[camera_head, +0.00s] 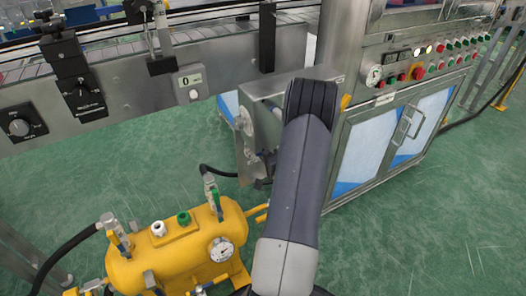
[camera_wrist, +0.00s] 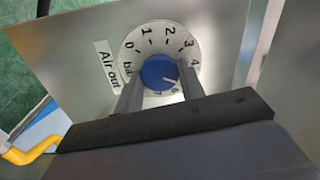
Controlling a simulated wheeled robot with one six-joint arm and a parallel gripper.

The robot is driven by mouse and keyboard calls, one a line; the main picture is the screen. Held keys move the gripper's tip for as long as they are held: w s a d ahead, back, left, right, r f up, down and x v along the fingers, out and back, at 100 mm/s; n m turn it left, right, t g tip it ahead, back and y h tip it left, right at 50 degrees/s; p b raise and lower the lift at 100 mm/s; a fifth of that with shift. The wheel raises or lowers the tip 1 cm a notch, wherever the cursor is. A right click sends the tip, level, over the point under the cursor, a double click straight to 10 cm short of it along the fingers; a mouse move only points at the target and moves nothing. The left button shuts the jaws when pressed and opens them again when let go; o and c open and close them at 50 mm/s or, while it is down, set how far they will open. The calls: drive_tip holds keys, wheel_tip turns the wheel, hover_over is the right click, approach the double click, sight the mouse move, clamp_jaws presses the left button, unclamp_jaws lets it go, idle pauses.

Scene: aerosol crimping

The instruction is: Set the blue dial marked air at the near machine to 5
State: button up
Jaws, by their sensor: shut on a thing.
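The blue dial knob (camera_wrist: 155,72) sits on a round white scale (camera_wrist: 141,42) on a metal panel in the wrist view. An "Air out" label (camera_wrist: 106,66) is beside it. Figures 0 to 4 show around the top; 6 and 7 show below. The 5 is hidden by the right finger. The knob's white line points right and slightly down, near that finger, between 4 and 6; its exact reading I cannot tell. My gripper (camera_wrist: 159,78) is shut on the knob, one finger on each side. In the head view my arm hides the dial.
The metal box (camera_head: 262,88) stands beside a cabinet with a button panel (camera_head: 425,60). A yellow tank (camera_head: 175,255) with gauge and valves stands at lower left. A conveyor (camera_head: 130,85) runs along the left.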

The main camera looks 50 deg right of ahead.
drive_tip(key=shift+m, duration=0.5)
drive_tip(key=o, duration=1)
drive_tip(key=p+v, duration=0.1)
drive_tip(key=v, duration=0.9)
drive_tip(key=shift+s+p, duration=0.35)
drive_tip(key=shift+s, duration=0.05)
drive_tip(key=b+x, duration=0.1)
drive_tip(key=x, duration=0.9)
drive_tip(key=shift+w+b, duration=0.3)
drive_tip(key=shift+w, duration=0.1)
